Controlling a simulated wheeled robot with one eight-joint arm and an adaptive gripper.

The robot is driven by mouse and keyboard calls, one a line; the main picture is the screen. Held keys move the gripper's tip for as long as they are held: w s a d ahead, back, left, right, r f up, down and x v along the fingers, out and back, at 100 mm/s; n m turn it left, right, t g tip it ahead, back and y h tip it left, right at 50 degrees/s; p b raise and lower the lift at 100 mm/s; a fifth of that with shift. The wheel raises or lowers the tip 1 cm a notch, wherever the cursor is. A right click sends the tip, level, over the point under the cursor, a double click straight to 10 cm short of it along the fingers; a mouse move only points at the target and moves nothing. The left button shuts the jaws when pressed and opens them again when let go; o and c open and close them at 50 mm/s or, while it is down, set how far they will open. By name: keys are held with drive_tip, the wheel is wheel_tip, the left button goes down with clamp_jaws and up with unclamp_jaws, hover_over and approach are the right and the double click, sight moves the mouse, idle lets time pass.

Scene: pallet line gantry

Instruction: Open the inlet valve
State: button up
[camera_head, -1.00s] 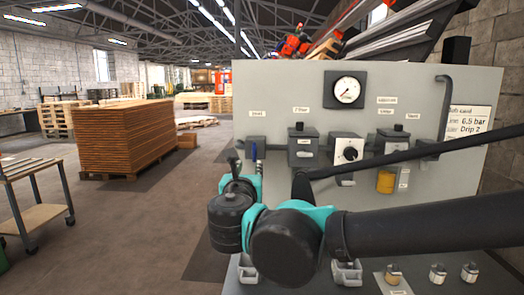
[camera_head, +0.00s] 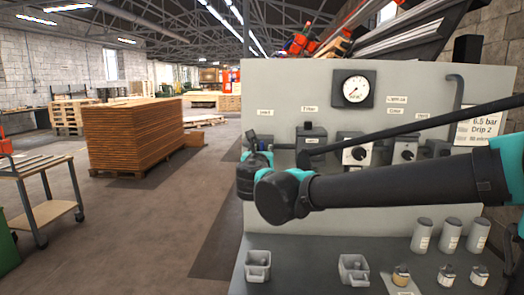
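The grey panel (camera_head: 390,215) carries a row of units. The inlet label (camera_head: 264,113) is at its upper left. The inlet valve below it is mostly hidden behind my wrist, so I cannot tell its handle position. My gripper (camera_head: 252,138) is at the far end of my arm, in front of the inlet spot. Only a small dark part of it shows above the wrist. I cannot see its fingers clearly, nor whether it touches the valve.
A round gauge (camera_head: 354,88) sits above the filter unit (camera_head: 311,134) and a white-faced knob unit (camera_head: 354,154). Stacked boards (camera_head: 133,138) and a cart (camera_head: 45,212) stand left, with open floor between.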

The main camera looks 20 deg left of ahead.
drive_tip(key=shift+w+a, duration=0.1)
drive_tip(key=shift+w, duration=0.25)
drive_tip(key=shift+c, duration=0.2)
clamp_jaws()
drive_tip(key=shift+m, duration=0.3)
drive_tip(key=m, duration=0.3)
drive_tip(key=shift+m, duration=0.4)
drive_tip(key=m, duration=0.4)
drive_tip(key=shift+d+f+m, duration=0.1)
drive_tip(key=shift+d+m, duration=0.15)
drive_tip(key=shift+m, duration=0.05)
drive_tip(key=m, duration=0.4)
drive_tip(key=shift+f, duration=0.1)
drive_tip(key=shift+d+f+m, duration=0.1)
drive_tip(key=shift+f+m, duration=0.05)
drive_tip(key=shift+m, duration=2.25)
